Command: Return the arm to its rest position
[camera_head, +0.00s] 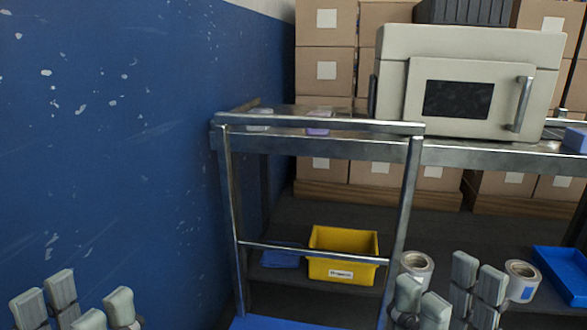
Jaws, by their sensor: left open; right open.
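My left gripper (78,308) is at the bottom left corner, in front of the blue wall. Its pale grey finger pads are spread apart and hold nothing visible. My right gripper (450,296) is at the bottom right of the middle, with its pads apart and nothing seen between them. It shows between two film rolls, a left roll (416,265) and a right roll (521,281). The left roll is partly hidden behind its fingers. The lower parts of both grippers and arms are cut off by the bottom edge.
A metal frame table (318,142) carries a beige machine (437,88) with a dark window. A yellow bin (343,243) sits low behind the frame's crossbar. A blue tray (562,270) lies at the right. The blue wall (120,130) fills the left; cardboard boxes (326,50) stand behind.

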